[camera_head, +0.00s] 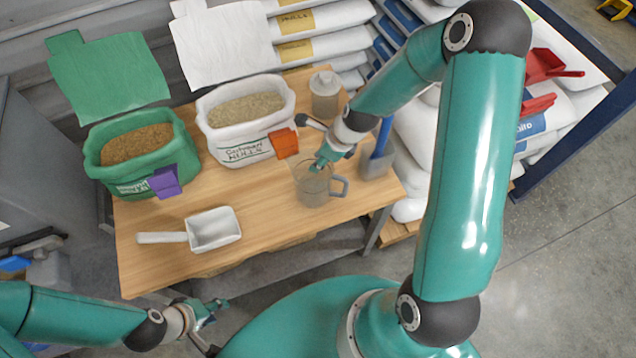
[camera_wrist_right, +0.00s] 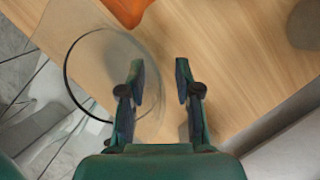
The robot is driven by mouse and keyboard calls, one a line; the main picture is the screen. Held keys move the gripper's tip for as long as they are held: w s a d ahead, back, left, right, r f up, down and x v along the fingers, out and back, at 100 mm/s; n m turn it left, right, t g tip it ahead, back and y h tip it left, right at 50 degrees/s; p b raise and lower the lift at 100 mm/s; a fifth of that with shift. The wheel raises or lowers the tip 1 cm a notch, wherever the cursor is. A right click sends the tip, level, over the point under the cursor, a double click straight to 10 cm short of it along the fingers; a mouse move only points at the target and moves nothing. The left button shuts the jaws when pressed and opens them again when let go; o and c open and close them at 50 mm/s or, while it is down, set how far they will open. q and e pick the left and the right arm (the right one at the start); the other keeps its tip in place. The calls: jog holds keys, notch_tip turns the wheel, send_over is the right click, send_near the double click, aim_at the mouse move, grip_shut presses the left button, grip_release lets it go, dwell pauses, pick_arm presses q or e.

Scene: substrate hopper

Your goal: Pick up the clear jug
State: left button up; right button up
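The clear jug (camera_head: 313,186) stands upright on the wooden table, near its right front part, with its handle toward the right. My right gripper (camera_head: 322,163) is open at the jug's top. In the right wrist view the jug's round rim (camera_wrist_right: 68,78) shows at the left. There the right gripper (camera_wrist_right: 160,72) has its left finger over the rim circle and its right finger outside it, with a gap between them. Whether either finger touches the wall cannot be told. My left gripper (camera_head: 218,310) is low in front of the table, seemingly open and empty.
A green sack (camera_head: 112,171) and a white sack (camera_head: 221,142) of substrate stand behind, with purple and orange clips. A white scoop (camera_head: 213,230) lies at the left front. A lidded container (camera_head: 325,97) and a blue-handled grey scoop (camera_head: 377,163) are near the right edge.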

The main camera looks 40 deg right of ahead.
grip_shut()
jog(key=shift+r, duration=0.1)
dwell(0.3)
